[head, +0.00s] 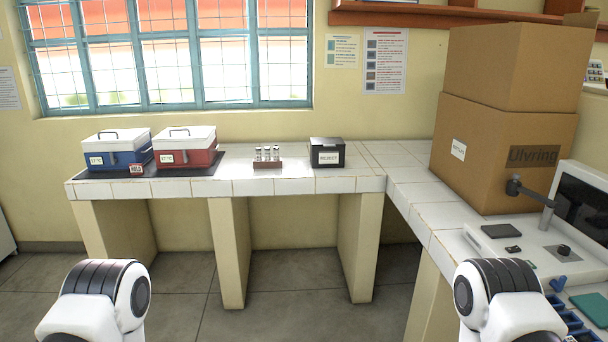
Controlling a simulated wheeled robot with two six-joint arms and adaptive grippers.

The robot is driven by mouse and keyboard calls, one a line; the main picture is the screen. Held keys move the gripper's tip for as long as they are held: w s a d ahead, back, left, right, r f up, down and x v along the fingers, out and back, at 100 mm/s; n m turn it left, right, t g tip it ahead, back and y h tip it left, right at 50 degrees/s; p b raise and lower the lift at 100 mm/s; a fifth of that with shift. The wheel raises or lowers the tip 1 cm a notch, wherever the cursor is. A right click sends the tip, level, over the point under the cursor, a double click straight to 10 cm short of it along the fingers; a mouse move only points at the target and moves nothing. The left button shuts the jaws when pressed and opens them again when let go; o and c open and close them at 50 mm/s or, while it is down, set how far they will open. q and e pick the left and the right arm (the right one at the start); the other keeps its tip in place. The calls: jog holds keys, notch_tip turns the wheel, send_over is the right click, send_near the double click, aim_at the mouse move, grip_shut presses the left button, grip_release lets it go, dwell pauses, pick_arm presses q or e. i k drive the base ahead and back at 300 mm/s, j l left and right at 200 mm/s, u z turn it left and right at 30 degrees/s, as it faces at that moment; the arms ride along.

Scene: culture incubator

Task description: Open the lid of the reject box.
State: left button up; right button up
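The reject box (327,153) is a small black box with a white label reading "REJECT". It stands on the white tiled counter, right of centre in the head view. Its dark lid (326,142) lies flat on top and looks closed. Parts of my two arms show at the bottom left and bottom right, well in front of the counter and far from the box. Neither gripper is in view.
A rack of vials (267,164) stands left of the reject box. A blue cooler (116,153) and a red cooler (185,148) sit on a dark mat further left. Large cardboard boxes (480,155) and equipment fill the right counter. Bare tiles lie around the reject box.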

aim_at(325, 142)
jog(key=i+j+z, duration=0.4)
jog(key=i+j, duration=1.4)
